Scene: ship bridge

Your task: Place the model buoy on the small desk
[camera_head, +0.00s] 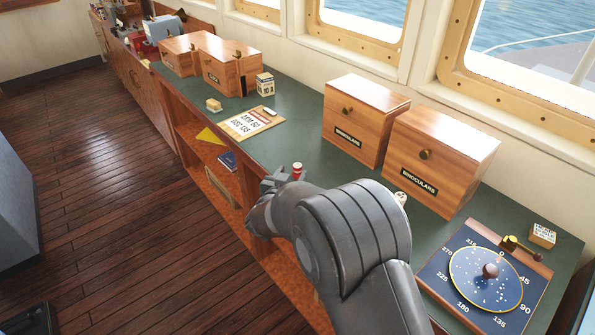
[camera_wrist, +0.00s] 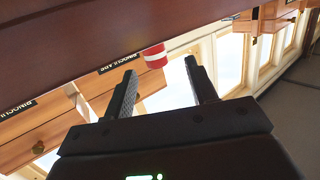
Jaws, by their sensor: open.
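The model buoy (camera_head: 297,171), a small red and white cylinder, stands upright near the front edge of the long green-topped counter (camera_head: 300,149). My gripper (camera_head: 275,181) is at that edge, just left of the buoy and partly hidden by my own arm. In the wrist view, which is turned over, the buoy (camera_wrist: 154,57) shows just beyond and between the fingertips of my open gripper (camera_wrist: 161,70). Nothing is held. I cannot tell which surface is the small desk.
Two wooden binoculars boxes (camera_head: 365,122) stand behind the buoy, by the windows. A notice board (camera_head: 245,123), a small block (camera_head: 214,105) and more wooden boxes (camera_head: 225,66) lie farther along. A round chart dial (camera_head: 487,279) is at right. The plank floor (camera_head: 110,190) is clear.

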